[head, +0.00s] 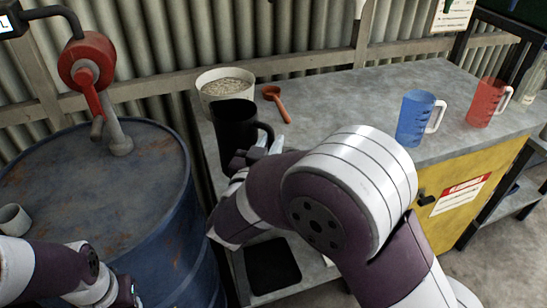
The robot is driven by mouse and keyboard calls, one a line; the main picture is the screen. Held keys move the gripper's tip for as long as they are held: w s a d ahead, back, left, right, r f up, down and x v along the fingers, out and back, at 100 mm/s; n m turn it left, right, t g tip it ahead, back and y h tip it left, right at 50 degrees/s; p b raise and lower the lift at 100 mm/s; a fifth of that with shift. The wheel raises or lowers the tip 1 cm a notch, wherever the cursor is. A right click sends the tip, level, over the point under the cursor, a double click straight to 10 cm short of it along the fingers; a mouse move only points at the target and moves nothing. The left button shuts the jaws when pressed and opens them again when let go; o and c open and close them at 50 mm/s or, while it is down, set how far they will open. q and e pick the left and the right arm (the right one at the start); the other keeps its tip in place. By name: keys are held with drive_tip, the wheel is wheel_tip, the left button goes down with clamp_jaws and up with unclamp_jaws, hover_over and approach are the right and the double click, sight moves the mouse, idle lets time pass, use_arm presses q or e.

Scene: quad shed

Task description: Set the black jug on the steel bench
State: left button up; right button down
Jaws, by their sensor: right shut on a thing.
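The black jug (234,128) is upright at the left end of the steel bench (335,95), in front of a white tub. My right gripper (277,146) is shut on the jug at its handle side, on the right. My own right arm covers the jug's lower right part, and I cannot tell whether its base touches the bench top. My left arm shows at the bottom left, over the drum's side; its fingers are out of the picture.
The white tub of pale grains (225,88) and an orange scoop (277,103) stand close behind the jug. A blue jug (415,118) and a red jug (486,102) stand farther right. A blue drum (85,180) with a red hand pump (88,65) is left. The bench middle is clear.

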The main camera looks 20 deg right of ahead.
drive_tip(key=shift+w+d+f+b, duration=0.1)
drive_tip(key=shift+w+f+b, duration=0.15)
drive_tip(key=shift+f, duration=0.9)
drive_tip(key=shift+w+f+b, duration=0.1)
drive_tip(key=shift+w+f, duration=0.25)
drive_tip(key=shift+f, duration=0.8)
drive_tip(key=shift+s, duration=0.1)
drive_tip(key=shift+f, duration=0.2)
drive_tip(key=c, duration=1)
unclamp_jaws()
drive_tip(key=shift+c, duration=0.2)
